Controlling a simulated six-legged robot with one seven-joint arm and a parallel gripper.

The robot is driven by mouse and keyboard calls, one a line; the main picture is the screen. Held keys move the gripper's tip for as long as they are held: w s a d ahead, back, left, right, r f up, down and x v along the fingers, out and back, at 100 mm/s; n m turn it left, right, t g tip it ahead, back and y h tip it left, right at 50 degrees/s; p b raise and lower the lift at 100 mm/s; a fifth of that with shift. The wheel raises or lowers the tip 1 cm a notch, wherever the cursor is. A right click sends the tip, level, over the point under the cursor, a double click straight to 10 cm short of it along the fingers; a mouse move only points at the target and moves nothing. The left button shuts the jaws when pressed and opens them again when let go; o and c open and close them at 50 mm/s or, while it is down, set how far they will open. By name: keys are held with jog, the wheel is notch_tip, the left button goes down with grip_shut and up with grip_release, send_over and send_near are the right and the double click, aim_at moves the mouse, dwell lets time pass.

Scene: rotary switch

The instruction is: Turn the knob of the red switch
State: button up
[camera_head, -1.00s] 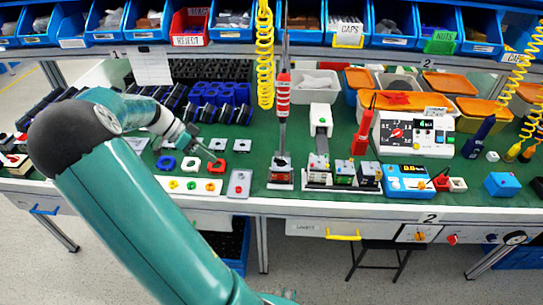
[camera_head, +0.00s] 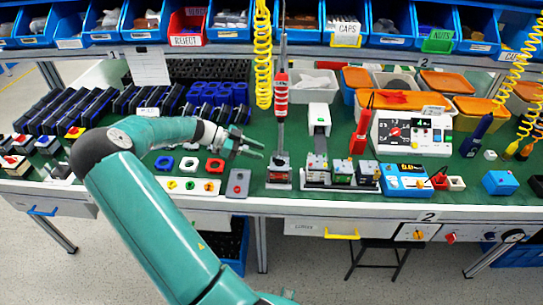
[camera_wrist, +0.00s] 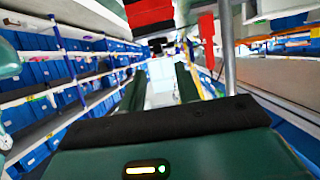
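A small red block with a dark front (camera_head: 279,161), which looks like the red switch, sits on a grey base at the foot of the striped signal post. Its knob is too small to make out. My gripper (camera_head: 258,148) is just left of it, fingers pointing right, apart from it. In the wrist view the two dark green fingers (camera_wrist: 160,82) stand apart with nothing between them. A red and black block (camera_wrist: 150,14) shows above them, and I cannot tell for sure if it is the switch.
Small blue, white and red square parts (camera_head: 215,165) and a grey box with a red button (camera_head: 238,183) lie below my gripper. Small devices (camera_head: 342,172) stand right of the red block. The signal post (camera_head: 281,100) rises behind it. A yellow coiled hose (camera_head: 264,60) hangs above.

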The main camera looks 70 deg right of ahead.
aim_at(278, 158)
jog(key=x, duration=0.6)
jog(key=shift+w, duration=0.1)
grip_shut()
